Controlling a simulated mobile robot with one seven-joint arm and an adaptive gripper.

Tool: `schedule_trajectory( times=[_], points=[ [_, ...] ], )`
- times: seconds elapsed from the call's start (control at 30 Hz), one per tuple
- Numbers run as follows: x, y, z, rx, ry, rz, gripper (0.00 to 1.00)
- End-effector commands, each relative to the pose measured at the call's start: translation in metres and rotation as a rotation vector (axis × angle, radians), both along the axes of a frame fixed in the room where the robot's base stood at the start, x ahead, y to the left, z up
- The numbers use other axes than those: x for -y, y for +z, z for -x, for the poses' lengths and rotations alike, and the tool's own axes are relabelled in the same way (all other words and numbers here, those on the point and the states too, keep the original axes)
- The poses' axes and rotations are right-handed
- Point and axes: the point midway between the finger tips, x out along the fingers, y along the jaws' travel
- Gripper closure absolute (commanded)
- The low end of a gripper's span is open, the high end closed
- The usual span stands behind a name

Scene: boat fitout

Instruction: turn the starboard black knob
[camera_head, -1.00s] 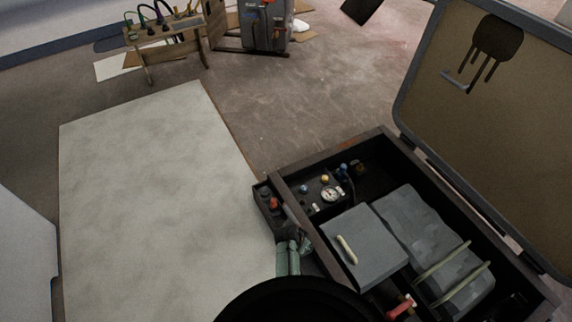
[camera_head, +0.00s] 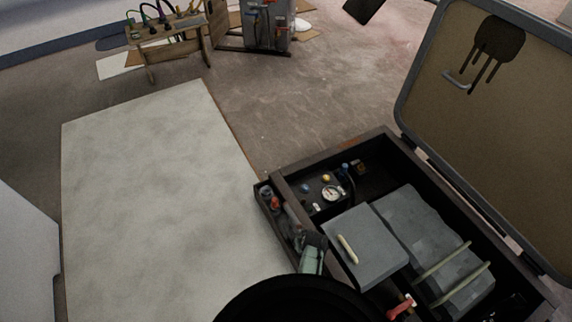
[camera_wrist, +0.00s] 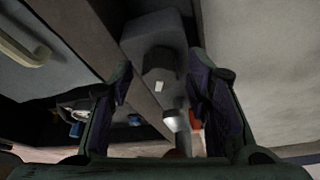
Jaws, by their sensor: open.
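A narrow dark panel (camera_head: 262,205) runs along the left outer side of the open box. It carries a red knob (camera_head: 274,203) and a dark knob (camera_head: 265,191) at its far end. My gripper (camera_head: 308,243) is over the near part of this panel and hides what is below it. In the wrist view a black knob (camera_wrist: 160,64) with a small white mark sits on a grey housing (camera_wrist: 150,30). The open fingers (camera_wrist: 160,78) stand on either side of this knob in the picture, with gaps; contact is not visible. The red knob (camera_wrist: 195,119) lies beyond it.
The open box holds a grey cover with a pale handle (camera_head: 347,249), a gauge (camera_head: 331,193) and a red-handled valve (camera_head: 401,307). Its raised lid (camera_head: 480,110) stands at right. A pale flat board (camera_head: 150,190) lies left of the panel.

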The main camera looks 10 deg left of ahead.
Motion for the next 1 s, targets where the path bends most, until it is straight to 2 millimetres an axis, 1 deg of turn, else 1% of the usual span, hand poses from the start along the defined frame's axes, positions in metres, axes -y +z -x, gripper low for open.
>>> schedule_trajectory(
  times=[0.37, 0.67, 0.7, 1.0],
  points=[
    [0.003, -0.002, -0.002, 0.001, 0.369, -0.001, 0.56],
    [0.004, -0.002, -0.004, 0.002, 0.728, -0.001, 0.56],
    [0.008, 0.013, -0.001, 0.004, 0.721, 0.001, 0.56],
    [0.027, 0.068, 0.012, 0.003, 0.716, 0.003, 0.56]
  ],
)
